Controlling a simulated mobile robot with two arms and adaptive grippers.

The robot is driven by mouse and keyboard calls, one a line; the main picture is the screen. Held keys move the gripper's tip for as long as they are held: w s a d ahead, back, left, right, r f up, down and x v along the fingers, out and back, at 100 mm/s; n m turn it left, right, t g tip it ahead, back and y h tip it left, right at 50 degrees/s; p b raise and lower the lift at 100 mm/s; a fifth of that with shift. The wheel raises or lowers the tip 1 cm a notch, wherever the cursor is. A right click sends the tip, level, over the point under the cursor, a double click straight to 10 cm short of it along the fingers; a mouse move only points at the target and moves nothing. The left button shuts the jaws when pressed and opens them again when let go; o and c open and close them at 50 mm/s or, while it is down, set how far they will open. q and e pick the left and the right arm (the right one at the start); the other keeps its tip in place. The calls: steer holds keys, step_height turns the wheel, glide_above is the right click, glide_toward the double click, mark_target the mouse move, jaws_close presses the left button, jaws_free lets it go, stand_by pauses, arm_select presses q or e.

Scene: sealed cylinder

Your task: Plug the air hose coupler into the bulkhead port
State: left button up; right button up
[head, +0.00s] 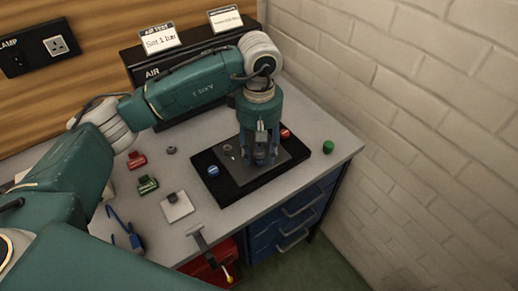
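My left gripper (263,160) points straight down over a grey plate (285,163) on a black base (236,196), at the right part of the bench. Its fingers are small and dark here. I cannot tell whether they are open, or shut on something. The gripper hides what lies directly under it. The black panel marked AIR (136,62) stands along the back of the bench, and my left arm crosses in front of it. I cannot make out the hose coupler or the bulkhead port. My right gripper is not in view.
A blue piece (213,171) and a red piece (285,133) sit on the base. A green piece (328,147) stands right of it. Red (136,160) and green (147,184) parts and a white block (177,207) lie left. A brick wall (420,120) bounds the right.

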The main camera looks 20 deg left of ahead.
arm_select(q)
step_height(320, 180, up, 12)
stand_by(0.6)
stand_by(0.4)
